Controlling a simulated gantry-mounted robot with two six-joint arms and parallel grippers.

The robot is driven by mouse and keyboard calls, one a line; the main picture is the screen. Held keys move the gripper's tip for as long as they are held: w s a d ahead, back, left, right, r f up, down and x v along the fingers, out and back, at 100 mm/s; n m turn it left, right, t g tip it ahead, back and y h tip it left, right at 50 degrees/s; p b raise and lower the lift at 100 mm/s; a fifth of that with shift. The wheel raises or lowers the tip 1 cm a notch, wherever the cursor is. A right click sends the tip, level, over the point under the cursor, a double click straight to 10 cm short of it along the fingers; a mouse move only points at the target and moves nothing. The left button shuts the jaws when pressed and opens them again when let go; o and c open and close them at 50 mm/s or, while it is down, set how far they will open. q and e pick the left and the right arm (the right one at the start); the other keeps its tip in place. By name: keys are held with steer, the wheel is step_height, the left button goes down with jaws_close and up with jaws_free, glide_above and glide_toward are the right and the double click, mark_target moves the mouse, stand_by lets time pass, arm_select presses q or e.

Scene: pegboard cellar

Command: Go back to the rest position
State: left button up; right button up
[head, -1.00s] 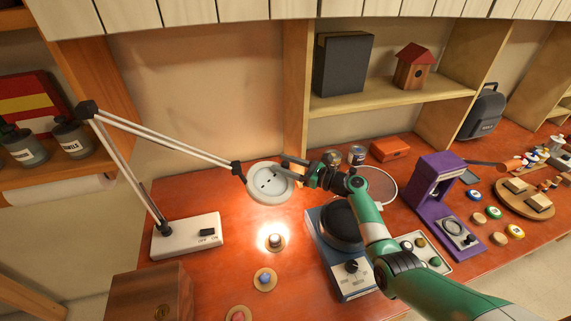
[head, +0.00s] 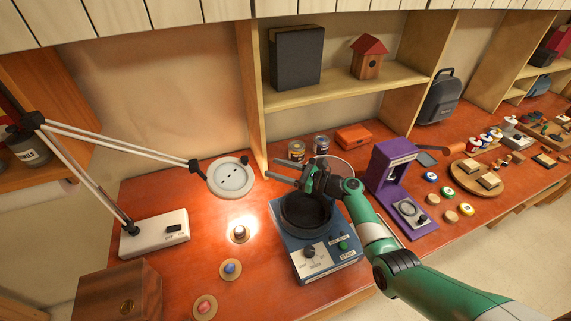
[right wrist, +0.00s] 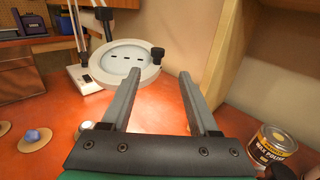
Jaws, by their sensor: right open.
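My right gripper (head: 290,174) is open and empty in the head view, above the back of a blue machine (head: 330,262) with a black bowl. Its green arm comes in from the lower right. In the right wrist view its two grey fingers (right wrist: 158,92) are spread apart with nothing between them. Beyond the fingers is the round white head of a desk lamp (right wrist: 125,62); the lamp head also shows in the head view (head: 231,178), left of the gripper and apart from it. My left gripper is not in view.
A lamp base (head: 153,233) and wooden box (head: 118,293) stand at left. Discs with small stones lie on the red bench. Two cans (head: 296,150), an orange box (head: 353,136) and a purple stand (head: 392,180) are near the arm. A shelf (head: 345,87) rises behind.

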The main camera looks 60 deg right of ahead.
steer(key=shift+w+a, duration=0.2)
steer(key=shift+w, duration=0.05)
